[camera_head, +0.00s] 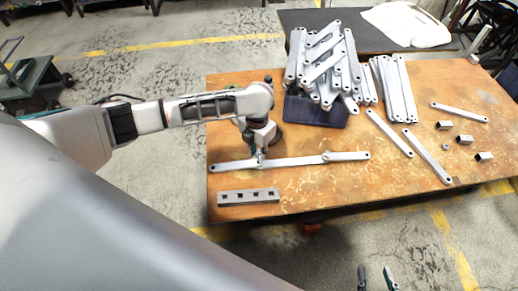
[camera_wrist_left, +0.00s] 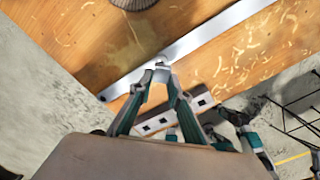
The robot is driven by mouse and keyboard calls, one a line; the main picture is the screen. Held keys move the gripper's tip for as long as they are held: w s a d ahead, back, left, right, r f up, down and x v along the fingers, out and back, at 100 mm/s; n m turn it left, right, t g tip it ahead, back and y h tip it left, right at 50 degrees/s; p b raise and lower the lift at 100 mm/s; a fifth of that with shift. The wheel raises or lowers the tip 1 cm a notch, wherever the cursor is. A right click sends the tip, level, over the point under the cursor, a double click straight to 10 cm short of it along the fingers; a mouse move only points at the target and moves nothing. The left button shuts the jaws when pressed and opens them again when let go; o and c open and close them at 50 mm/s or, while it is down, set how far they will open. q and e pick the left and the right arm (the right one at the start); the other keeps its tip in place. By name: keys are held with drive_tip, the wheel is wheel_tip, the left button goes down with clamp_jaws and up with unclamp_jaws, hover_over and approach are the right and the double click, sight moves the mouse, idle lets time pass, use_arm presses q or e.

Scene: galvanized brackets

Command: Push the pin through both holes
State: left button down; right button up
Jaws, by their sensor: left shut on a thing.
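Long flat galvanized brackets (camera_head: 295,160) lie in a line along the front left of the table, seemingly overlapping; exactly where is hard to tell. A small round feature shows near the line's right part. My left gripper (camera_head: 260,157) is low over the left part of this line. In the left wrist view its fingers (camera_wrist_left: 160,82) close on a small light-grey metal piece, apparently the pin (camera_wrist_left: 161,72), at the bracket (camera_wrist_left: 200,38). Whether the pin is in a hole is hidden. My right gripper (camera_head: 376,277) shows at the bottom edge, empty, its fingertips apart.
A grey block with square holes (camera_head: 248,198) lies in front of the brackets. A dark blue bin (camera_head: 318,112) piled with brackets stands behind. Loose brackets (camera_head: 428,156) and small square pieces (camera_head: 464,139) lie at right. The table's front middle is clear.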

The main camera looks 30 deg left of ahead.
use_arm(q)
drive_tip(key=shift+f, duration=0.2)
use_arm(e)
drive_tip(key=shift+a+r, duration=0.2)
drive_tip(key=shift+w+d+r, duration=0.15)
drive_tip(key=shift+r, duration=0.05)
idle(0.4)
